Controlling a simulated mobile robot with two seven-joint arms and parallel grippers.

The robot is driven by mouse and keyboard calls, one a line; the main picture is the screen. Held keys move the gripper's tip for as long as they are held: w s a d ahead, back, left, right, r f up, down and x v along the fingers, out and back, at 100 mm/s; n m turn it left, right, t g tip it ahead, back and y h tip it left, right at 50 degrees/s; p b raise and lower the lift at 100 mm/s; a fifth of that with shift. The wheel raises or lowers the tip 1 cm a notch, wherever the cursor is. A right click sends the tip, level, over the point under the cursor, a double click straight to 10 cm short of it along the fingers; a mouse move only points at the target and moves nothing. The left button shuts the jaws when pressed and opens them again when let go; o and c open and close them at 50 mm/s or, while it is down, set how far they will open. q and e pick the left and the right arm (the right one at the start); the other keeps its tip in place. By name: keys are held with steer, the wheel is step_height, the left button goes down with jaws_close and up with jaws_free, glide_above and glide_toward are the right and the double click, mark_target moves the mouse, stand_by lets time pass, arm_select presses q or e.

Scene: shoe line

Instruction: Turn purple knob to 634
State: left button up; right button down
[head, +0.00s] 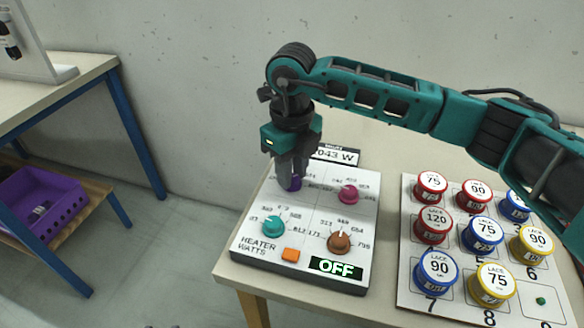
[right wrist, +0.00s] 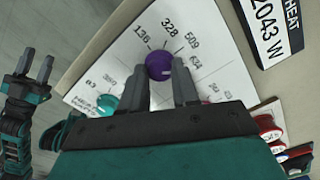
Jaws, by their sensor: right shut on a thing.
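The purple knob (head: 296,184) is at the back left of the white heater panel (head: 331,205), mostly hidden by my right gripper (head: 288,186) in the head view. The right gripper points down and is shut on the knob. In the right wrist view the purple knob (right wrist: 158,65) shows between the fingertips (right wrist: 161,84). Labels 136, 328, 509 and one that looks like 634 stand around it. A pale mark is on its right side, towards the last label. The display (head: 336,268) reads OFF. My left gripper (right wrist: 38,68) shows in the right wrist view, open and empty.
The panel also has a teal knob (head: 273,226), a pink knob (head: 348,194), a brown knob (head: 340,242) and an orange button (head: 290,255). A card (head: 337,156) ending in 043 W stands behind. Several lace spools sit on a board (head: 411,283) at right.

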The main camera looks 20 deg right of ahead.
stand_by(0.4)
steer(key=c, duration=0.8)
jaws_free()
step_height(320, 180, up, 13)
steer(key=shift+p, duration=0.45)
